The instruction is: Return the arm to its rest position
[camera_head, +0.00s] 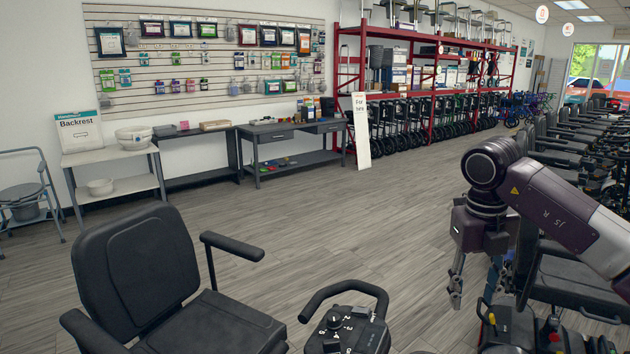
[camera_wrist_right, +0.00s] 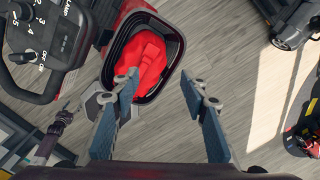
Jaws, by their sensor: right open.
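My right arm reaches in from the right in the head view. Its gripper (camera_head: 475,290) hangs with its fingers pointing down, apart and empty, above the floor beside the scooters at the right. In the right wrist view the two blue-grey fingers (camera_wrist_right: 161,88) stand wide apart. The left finger overlaps the lower edge of a black-rimmed basket (camera_wrist_right: 181,65) holding a red item (camera_wrist_right: 144,62); I cannot tell whether they touch. A small dark purple gripper (camera_wrist_right: 62,110), apparently my left one, shows at the left of that view; its opening is unclear.
A scooter with a black seat (camera_head: 135,270) and a control tiller (camera_head: 345,320) stands in front. A row of scooters (camera_head: 570,150) lines the right side. Grey tables (camera_head: 290,130) and red racking (camera_head: 392,33) stand along the back wall. The wooden floor (camera_head: 330,215) between is clear.

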